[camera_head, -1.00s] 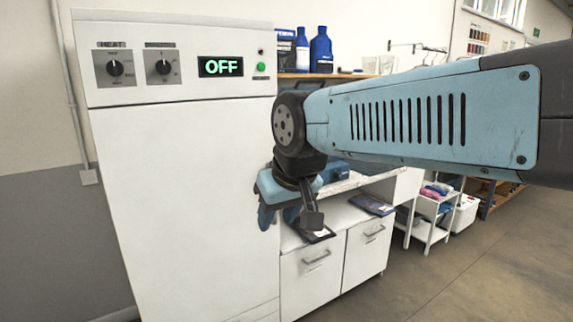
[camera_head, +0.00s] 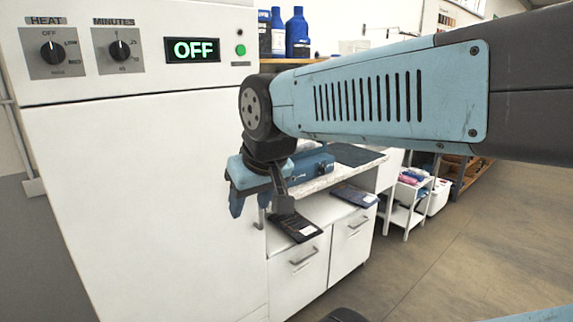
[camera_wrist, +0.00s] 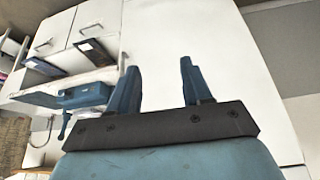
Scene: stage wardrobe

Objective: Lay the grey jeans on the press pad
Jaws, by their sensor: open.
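Two dark folded garments lie on the low white cabinet. The nearer one, blackish grey with a pale label (camera_head: 298,227), looks like the grey jeans; it also shows in the wrist view (camera_wrist: 95,52). The farther one is dark navy (camera_head: 355,197). A flat dark pad (camera_head: 356,154) on the speckled worktop behind may be the press pad; I cannot be sure. My gripper (camera_head: 250,206) is open and empty, pointing down in front of the white machine, left of the garments and apart from them. Its two blue fingers also show spread in the wrist view (camera_wrist: 158,75).
The tall white machine (camera_head: 145,200), its display reading OFF, stands close on the left. A blue device (camera_head: 313,166) sits on the worktop. Blue bottles (camera_head: 297,35) stand on a shelf behind. A white shelf cart (camera_head: 408,205) is farther right. The floor at right is clear.

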